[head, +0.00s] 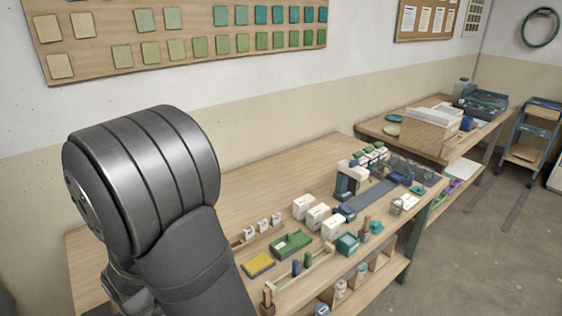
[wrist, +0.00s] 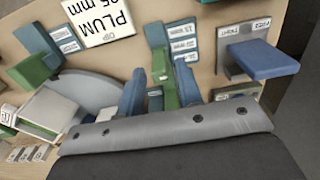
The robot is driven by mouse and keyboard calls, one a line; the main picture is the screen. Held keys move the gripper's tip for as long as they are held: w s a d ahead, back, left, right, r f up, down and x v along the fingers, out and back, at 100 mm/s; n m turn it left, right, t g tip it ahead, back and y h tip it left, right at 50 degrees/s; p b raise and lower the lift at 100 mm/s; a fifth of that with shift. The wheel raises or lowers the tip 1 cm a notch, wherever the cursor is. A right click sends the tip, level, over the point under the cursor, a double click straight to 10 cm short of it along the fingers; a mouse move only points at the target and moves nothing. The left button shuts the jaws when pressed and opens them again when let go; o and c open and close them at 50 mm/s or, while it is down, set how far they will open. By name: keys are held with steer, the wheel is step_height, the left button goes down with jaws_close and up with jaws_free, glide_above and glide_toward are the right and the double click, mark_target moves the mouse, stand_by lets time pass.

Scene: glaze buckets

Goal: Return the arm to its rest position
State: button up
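My arm (head: 145,180) fills the left of the head view, its thick grey joint raised over the left end of the workbench (head: 225,185). My gripper is hidden behind the arm there. In the wrist view, two blue fingers of my gripper (wrist: 160,90) stand apart at the edge of the grey wrist body. A green and blue piece (wrist: 162,65) shows beyond and between them; I see no grip on it.
White boxes (head: 317,216), a green tray (head: 291,243), a yellow sponge (head: 258,264) and a white and blue device (head: 350,180) stand on the bench. A sign reading PLUM (wrist: 100,20) shows in the wrist view. The bench's back left is clear.

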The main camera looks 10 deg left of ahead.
steer(key=shift+w+a+r, duration=0.35)
steer(key=shift+w+a, duration=0.4)
steer(key=w+a+r+n, duration=0.2)
steer(key=a+r+n, duration=0.1)
steer(key=r+n, duration=0.6)
steer(key=w+a+r+n, duration=0.2)
steer(key=w+r+n, duration=0.1)
steer(key=r+n, duration=0.6)
steer(key=shift+w+a+r, duration=0.3)
steer(key=shift+a+r, duration=0.1)
steer(key=shift+r, duration=0.5)
steer(key=shift+o, duration=0.2)
